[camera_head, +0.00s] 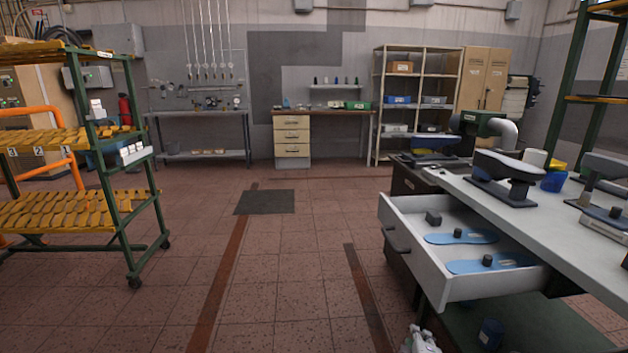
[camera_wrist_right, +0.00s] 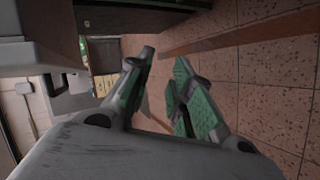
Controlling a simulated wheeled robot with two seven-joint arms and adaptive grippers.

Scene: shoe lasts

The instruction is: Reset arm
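My right gripper (camera_head: 421,330) shows only in part at the bottom edge of the head view, below and left of the open drawer. In the right wrist view the same gripper (camera_wrist_right: 164,60) has its two green-padded fingers apart, with only floor seen between them. It is empty and touches nothing that I can see. My left gripper is in neither view. The white drawer (camera_head: 451,290) is pulled out from the workbench. Two blue insole shapes (camera_head: 461,236) (camera_head: 491,263) lie in it, with small dark blocks on or beside them.
The white workbench top (camera_head: 545,225) at the right bears a dark shoe-last stand (camera_head: 503,175) and other tools. A dark mat (camera_head: 264,202) lies on the tiled floor. The middle floor is clear.

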